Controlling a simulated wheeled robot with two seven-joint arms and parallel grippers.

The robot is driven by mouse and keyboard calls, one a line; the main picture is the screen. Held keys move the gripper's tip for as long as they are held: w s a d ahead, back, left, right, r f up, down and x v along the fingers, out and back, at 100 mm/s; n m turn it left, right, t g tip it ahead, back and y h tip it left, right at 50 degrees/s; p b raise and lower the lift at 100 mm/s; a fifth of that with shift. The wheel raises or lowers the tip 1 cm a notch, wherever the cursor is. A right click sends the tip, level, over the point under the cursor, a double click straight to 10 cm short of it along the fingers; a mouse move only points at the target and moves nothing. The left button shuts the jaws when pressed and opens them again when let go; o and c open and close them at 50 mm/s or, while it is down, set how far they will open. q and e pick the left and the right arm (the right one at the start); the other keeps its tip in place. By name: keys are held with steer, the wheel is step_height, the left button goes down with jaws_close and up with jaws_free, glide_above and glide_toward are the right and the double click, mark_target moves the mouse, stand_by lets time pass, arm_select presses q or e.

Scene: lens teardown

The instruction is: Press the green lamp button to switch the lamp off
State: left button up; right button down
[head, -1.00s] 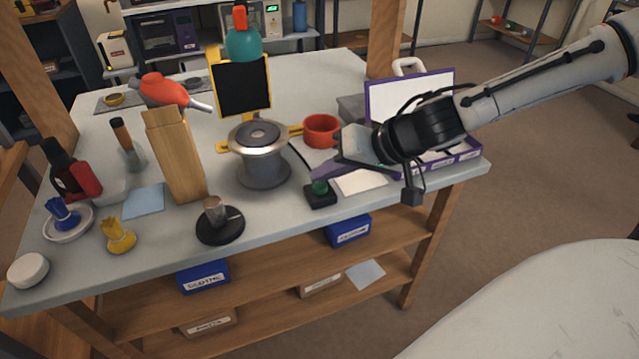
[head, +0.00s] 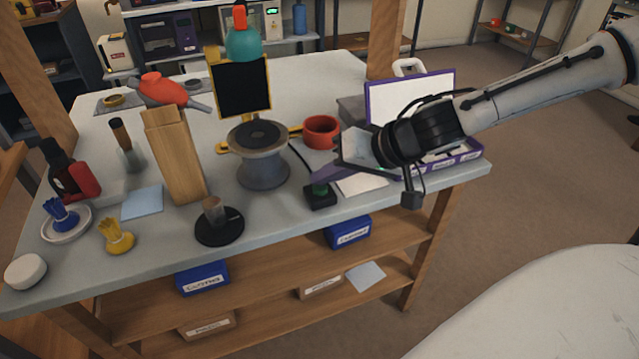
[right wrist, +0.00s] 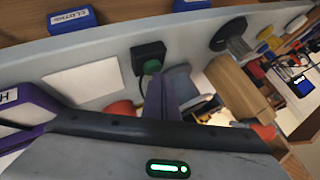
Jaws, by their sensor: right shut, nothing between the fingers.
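The green lamp button (head: 319,189) sits on a small black box (head: 320,200) near the table's front edge. It also shows in the right wrist view (right wrist: 152,66), partly covered by my fingers. My right gripper (head: 318,176) is shut and empty, with its purple fingertips right at the top of the button. In the right wrist view the fingertips (right wrist: 156,76) overlap the button's edge. I cannot tell for sure whether they touch it or how far it is pressed. I cannot pick out the lamp itself. My left gripper is not in view.
A grey spool-shaped part (head: 262,165) stands left of the button box, with a red ring-shaped pot (head: 321,131) behind. A white sheet (head: 362,185) lies to the right, before a purple-edged case (head: 462,150). A black round stand (head: 219,228) is at the front left.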

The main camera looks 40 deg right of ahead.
mark_target(327, 189)
steer(key=shift+r, duration=0.35)
step_height(327, 189, up, 6)
steer(key=p, duration=0.6)
stand_by(1.2)
steer(key=shift+f, duration=0.1)
